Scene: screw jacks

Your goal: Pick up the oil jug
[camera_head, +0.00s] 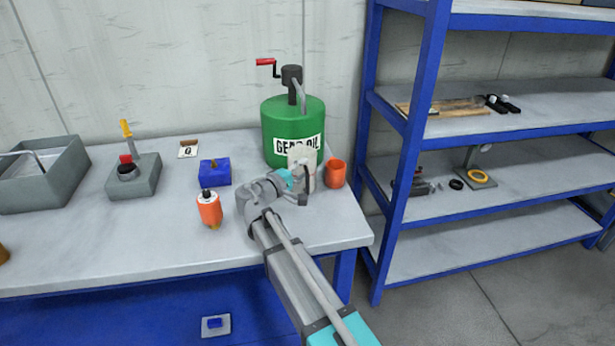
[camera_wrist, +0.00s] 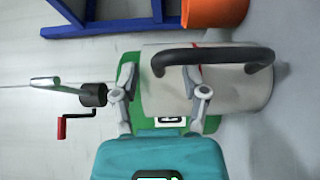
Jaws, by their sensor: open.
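The oil jug is a cream-white container with a black handle. In the wrist view the jug (camera_wrist: 240,95) lies across the picture, its dark handle arching along its upper side. In the head view the jug (camera_head: 302,154) stands on the bench in front of the green drum, partly hidden by my gripper (camera_head: 298,182). In the wrist view my gripper (camera_wrist: 160,92) is open, with its fingers apart. The right finger overlaps the jug's body and the left finger is just beyond the jug's end. I cannot tell whether either finger touches it.
A green gear oil drum (camera_head: 280,132) with a red crank stands behind the jug. An orange cup (camera_head: 336,174) is close on the right. An orange bottle (camera_head: 210,209) and blue block (camera_head: 214,172) are to the left. A blue-framed shelf (camera_head: 412,150) stands right of the bench.

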